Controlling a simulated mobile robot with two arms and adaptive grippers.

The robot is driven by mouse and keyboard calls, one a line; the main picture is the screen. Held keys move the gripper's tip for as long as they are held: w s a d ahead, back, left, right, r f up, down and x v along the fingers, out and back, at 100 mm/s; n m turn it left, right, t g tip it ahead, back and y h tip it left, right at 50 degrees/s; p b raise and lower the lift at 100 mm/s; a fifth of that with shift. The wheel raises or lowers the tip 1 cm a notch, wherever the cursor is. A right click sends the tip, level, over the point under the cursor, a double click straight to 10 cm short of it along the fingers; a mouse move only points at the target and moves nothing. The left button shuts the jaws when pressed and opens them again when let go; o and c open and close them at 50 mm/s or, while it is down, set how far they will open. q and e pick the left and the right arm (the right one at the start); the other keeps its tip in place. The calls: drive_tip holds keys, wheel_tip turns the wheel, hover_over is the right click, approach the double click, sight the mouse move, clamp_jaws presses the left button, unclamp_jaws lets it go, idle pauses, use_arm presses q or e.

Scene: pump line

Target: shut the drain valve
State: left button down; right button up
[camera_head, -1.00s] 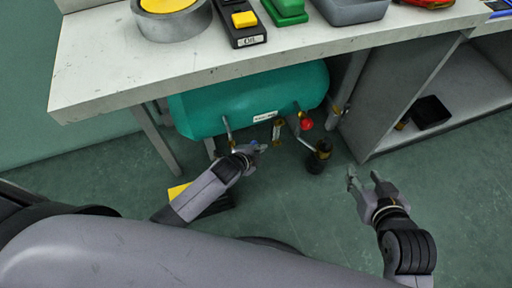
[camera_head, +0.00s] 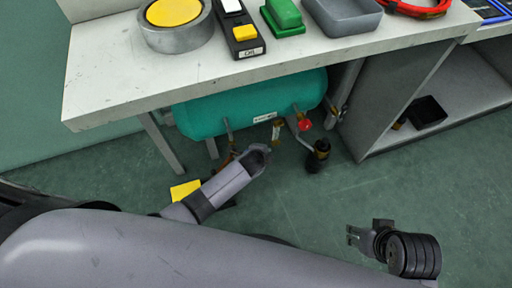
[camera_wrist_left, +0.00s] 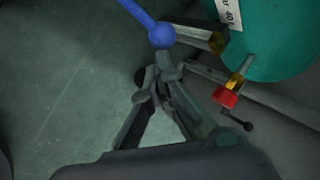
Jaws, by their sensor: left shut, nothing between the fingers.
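A teal tank (camera_head: 250,103) hangs under the bench. In the left wrist view a blue lever with a ball end (camera_wrist_left: 161,35) stands by a brass-and-dark fitting (camera_wrist_left: 212,38) near the tank (camera_wrist_left: 275,45). A red-capped brass valve (camera_wrist_left: 228,95) sits to its right; its red cap also shows in the head view (camera_head: 305,125). Which one is the drain valve is not readable. My left gripper (camera_wrist_left: 161,68) is shut and empty, its tips just below the blue ball; contact is unclear. In the head view my left arm hides the lever. My right gripper (camera_head: 350,236) is low over the floor, seen side-on.
The bench top (camera_head: 120,85) overhangs the tank and carries a grey-yellow round part, a switch box, a green block and a grey tray (camera_head: 343,15).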

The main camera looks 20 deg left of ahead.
use_arm(q)
drive_tip(key=shift+w+d+f+g+y, duration=0.15)
drive_tip(key=shift+f+g+y, duration=0.1)
drive_tip(key=shift+f, duration=0.35)
drive_tip(key=shift+w+d+f+g+y, duration=0.15)
drive_tip(key=shift+f+y, duration=0.1)
drive_tip(key=shift+f, duration=0.35)
